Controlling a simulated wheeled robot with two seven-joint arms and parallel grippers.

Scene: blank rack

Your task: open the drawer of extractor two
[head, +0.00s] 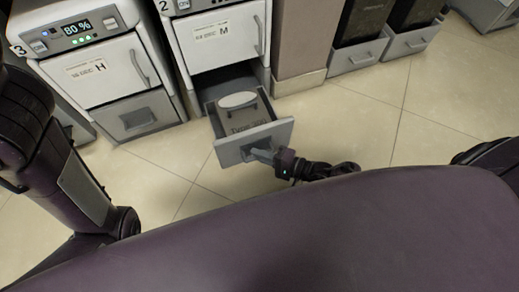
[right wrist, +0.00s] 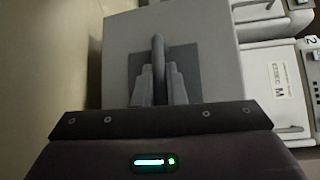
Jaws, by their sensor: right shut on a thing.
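Extractor two (head: 212,38), marked 2, has a white door labelled M and stands at the top centre of the head view. Its lower drawer (head: 232,153) is pulled well out, with the inside showing. My right gripper (head: 262,155) is shut on the grey handle at the middle of the drawer front. In the right wrist view, the fingers (right wrist: 159,85) close on both sides of the handle bar (right wrist: 159,60), in front of the grey drawer front (right wrist: 210,65). My left arm shows at the left of the head view, but its gripper is out of view.
Inside the drawer lies a grey container (head: 241,114) with a pale oval top. Extractor three (head: 100,65) stands to the left, its lower drawer (head: 133,115) shut. A beige pillar (head: 303,40) and dark-fronted units (head: 358,25) stand to the right. The tiled floor (head: 400,130) is clear.

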